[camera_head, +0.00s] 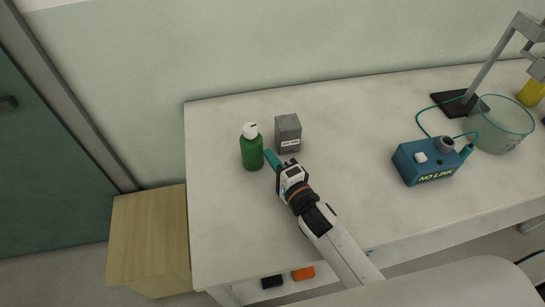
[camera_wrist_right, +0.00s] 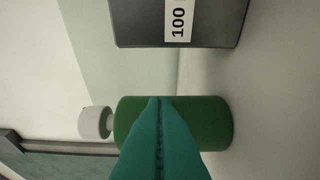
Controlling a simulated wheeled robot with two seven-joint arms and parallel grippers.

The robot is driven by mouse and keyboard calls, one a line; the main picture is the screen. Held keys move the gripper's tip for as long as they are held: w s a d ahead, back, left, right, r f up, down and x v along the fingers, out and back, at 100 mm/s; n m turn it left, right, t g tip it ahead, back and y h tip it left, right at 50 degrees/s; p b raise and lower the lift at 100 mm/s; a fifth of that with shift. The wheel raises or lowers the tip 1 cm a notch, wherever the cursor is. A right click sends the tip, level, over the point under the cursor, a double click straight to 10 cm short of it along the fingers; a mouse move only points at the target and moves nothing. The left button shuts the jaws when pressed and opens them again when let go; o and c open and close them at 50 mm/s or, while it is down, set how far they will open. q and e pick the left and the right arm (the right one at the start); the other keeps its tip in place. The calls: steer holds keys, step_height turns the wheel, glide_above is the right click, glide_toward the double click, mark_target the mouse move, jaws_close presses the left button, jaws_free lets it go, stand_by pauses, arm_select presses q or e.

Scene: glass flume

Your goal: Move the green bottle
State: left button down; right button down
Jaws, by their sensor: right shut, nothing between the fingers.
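The green bottle (camera_head: 252,152) with a white cap stands upright near the left end of the white table. It also shows in the right wrist view (camera_wrist_right: 219,122), lying sideways in that picture, partly hidden behind the fingers. My right gripper (camera_head: 269,155) is shut and empty, its teal fingertips just to the right of the bottle. Its fingers fill the lower middle of the right wrist view (camera_wrist_right: 160,125). I cannot tell whether the fingertips touch the bottle. My left gripper is in neither view.
A grey labelled block (camera_head: 288,133) stands close behind the right gripper. A blue device (camera_head: 407,165), a glass beaker (camera_head: 500,125) and a stand (camera_head: 459,103) are at the right. The table (camera_head: 225,230) is clear in front of the bottle. A wooden cabinet (camera_head: 150,235) stands left.

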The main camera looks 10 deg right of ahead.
steer(key=shift+w+a, duration=0.25)
steer(key=shift+a, duration=0.25)
steer(key=shift+w+a, duration=0.25)
steer(key=shift+a, duration=0.2)
steer(key=shift+d, duration=0.1)
